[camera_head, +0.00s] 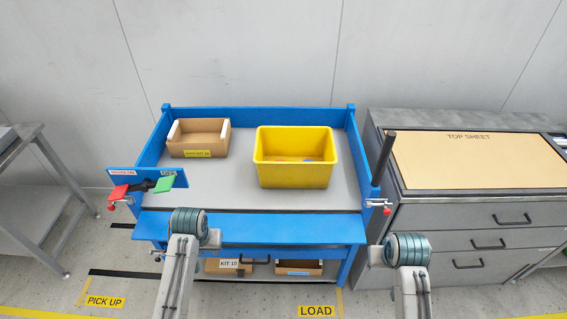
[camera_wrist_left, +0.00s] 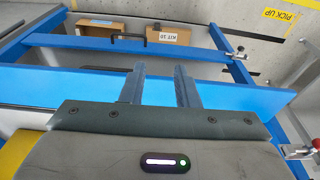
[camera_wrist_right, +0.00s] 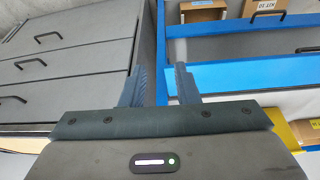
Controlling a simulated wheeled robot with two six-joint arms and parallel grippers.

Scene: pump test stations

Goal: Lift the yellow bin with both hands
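The yellow bin (camera_head: 294,178) stands upright on the grey top of the blue bench, right of its middle, with some flat orange and blue contents. My arms come in from below in the head view and end in front of the bench, apart from the bin. My left gripper (camera_wrist_left: 160,88) has its two fingers apart with nothing between them. My right gripper (camera_wrist_right: 160,86) also has its fingers apart and empty. Yellow patches show at the lower left of the left wrist view and at the right of the right wrist view; I cannot tell whether they are the bin.
A cardboard box (camera_head: 198,140) stands left of the bin. A grey drawer cabinet (camera_head: 480,222) stands to the right.

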